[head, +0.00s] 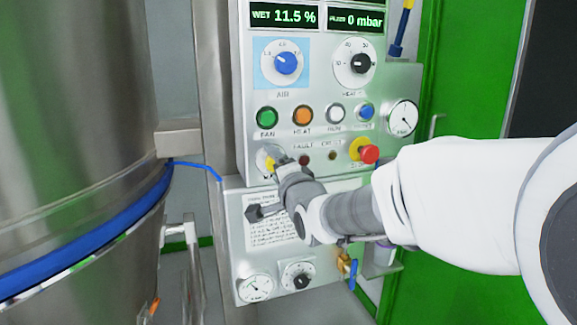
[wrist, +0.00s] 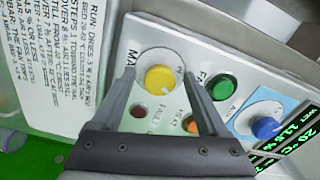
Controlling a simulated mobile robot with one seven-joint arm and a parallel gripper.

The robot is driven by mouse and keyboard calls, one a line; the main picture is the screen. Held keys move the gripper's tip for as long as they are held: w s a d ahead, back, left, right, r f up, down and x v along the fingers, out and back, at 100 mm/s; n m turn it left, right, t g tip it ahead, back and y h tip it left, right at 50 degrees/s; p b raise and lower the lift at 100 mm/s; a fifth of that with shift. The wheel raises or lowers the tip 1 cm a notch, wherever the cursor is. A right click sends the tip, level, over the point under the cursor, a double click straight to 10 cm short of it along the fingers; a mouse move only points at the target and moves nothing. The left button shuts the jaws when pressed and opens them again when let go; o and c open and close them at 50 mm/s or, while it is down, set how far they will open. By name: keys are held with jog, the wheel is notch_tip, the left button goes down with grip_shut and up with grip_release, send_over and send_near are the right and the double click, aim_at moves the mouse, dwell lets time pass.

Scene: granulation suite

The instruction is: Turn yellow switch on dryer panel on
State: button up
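The yellow switch (wrist: 159,79) sits on a pale round plate on the dryer panel (wrist: 215,62), beside lettering that starts "MA". In the wrist view it shows between the two fingers of my gripper (wrist: 160,72), which are spread apart with gaps on both sides. Whether the fingers touch the plate or the panel I cannot tell. In the head view the switch (head: 268,164) is at the panel's lower left, partly hidden by my gripper (head: 278,162). Its turned position is not clear.
Green (head: 267,117) and orange (head: 303,115) buttons are just above the switch. A red mushroom button (head: 369,154) on yellow is to the right, near my arm. A steel vessel (head: 70,110) fills the left. An instruction sheet (wrist: 75,45) is on the panel below.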

jog(key=v, duration=1.7)
jog(key=shift+s, duration=0.25)
jog(key=shift+d+f, duration=0.1)
